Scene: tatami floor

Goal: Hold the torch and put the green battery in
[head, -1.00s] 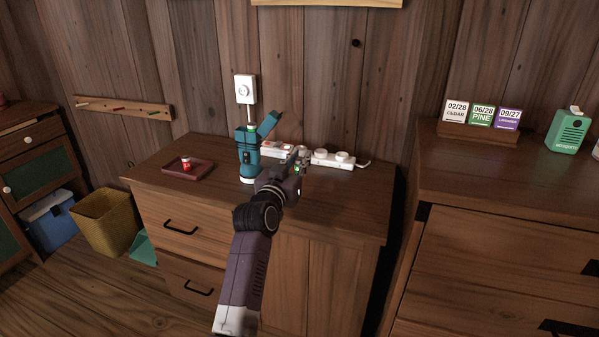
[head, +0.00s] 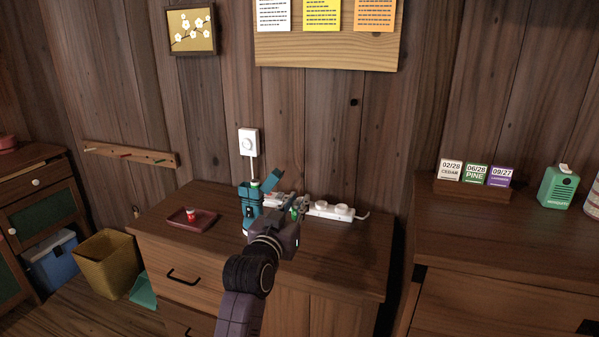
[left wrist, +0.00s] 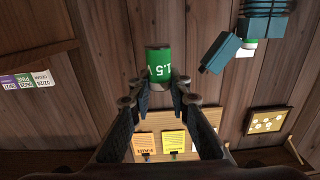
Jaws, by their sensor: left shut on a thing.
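The teal torch (head: 250,212) stands upright on the chest, left of my left gripper, its hinged cap (head: 271,180) swung open to the right. A green-and-white end (head: 255,185) shows at its mouth. In the left wrist view the torch (left wrist: 265,28) is at the upper right, with the cap (left wrist: 220,52) beside it. The battery is apart from the torch. My right gripper is not in view.
A dark red tray (head: 206,222) with a small red-and-white item (head: 191,214) lies left of the torch. A white power strip (head: 335,211) lies behind my gripper. A wall socket (head: 249,143) is above the torch. The chest top (head: 350,255) is clear at the right front.

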